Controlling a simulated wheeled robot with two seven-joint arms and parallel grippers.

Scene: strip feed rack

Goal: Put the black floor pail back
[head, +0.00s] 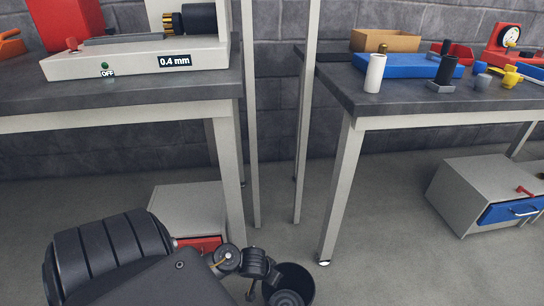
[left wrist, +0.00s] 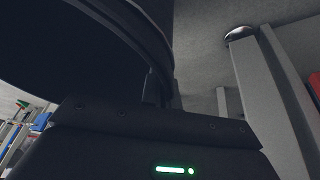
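The black floor pail (head: 303,275) is at the bottom middle of the head view, its open top facing me and its lower part cut off by the frame edge. My left gripper (head: 252,292) is at the pail's left side, mostly hidden by my own wrist. In the left wrist view the pail (left wrist: 75,40) fills the upper left as a large dark curved shape. There its rim runs down to the fingers of my left gripper (left wrist: 162,90), which look shut on the rim. Whether the pail touches the floor cannot be told. My right gripper is not in view.
The right bench leg (head: 340,190) stands just right of the pail. The left bench leg (head: 228,170) and thin posts stand behind it. A grey box with a red front (head: 190,210) is under the left bench. A grey drawer cabinet (head: 480,195) is at right. Floor between is clear.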

